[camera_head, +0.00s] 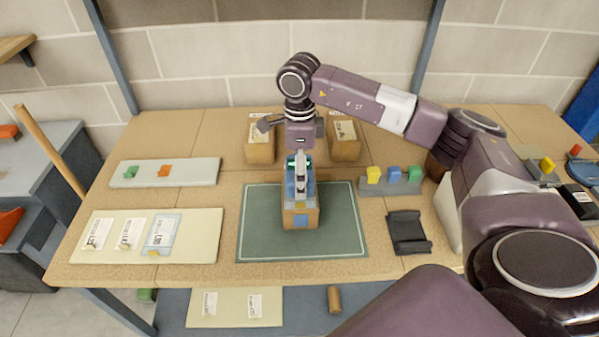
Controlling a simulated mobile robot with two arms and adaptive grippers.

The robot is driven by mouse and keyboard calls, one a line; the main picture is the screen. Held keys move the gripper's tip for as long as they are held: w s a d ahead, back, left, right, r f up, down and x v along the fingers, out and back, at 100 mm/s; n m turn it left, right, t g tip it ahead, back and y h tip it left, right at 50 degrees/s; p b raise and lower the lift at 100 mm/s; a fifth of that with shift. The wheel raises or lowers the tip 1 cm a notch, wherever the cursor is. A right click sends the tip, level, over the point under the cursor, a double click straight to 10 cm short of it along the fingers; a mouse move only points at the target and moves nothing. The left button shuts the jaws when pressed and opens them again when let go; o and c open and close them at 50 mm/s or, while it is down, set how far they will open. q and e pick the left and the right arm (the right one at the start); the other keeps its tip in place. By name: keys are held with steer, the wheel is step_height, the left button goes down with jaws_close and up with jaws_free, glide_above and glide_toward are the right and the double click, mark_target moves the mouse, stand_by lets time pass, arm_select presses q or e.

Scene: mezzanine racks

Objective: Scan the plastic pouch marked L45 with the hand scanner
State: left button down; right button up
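My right gripper (300,160) points down over the middle of the bench. A pale, narrow piece with green and blue parts shows below its wrist; I cannot tell whether this is the hand scanner or whether the fingers hold it. Directly below is a brown box (300,217) with blue on it, on the green mat (342,240). Three labelled items lie on a cream board at the left: one (96,233), a second (130,233), and a bluish pouch (163,235). Their markings are too small to read surely. My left gripper is not in view.
A dark, empty-looking holder (408,232) lies right of the mat. Two labelled brown boxes (260,147) (345,147) stand behind. A white board (190,172) holds green and orange pieces. A grey rack (393,186) holds coloured blocks. A lower shelf bears a labelled board (233,310).

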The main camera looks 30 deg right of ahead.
steer(key=shift+f, duration=0.2)
steer(key=shift+r, duration=0.15)
steer(key=shift+r+p, duration=1.95)
steer(key=shift+r, duration=1.5)
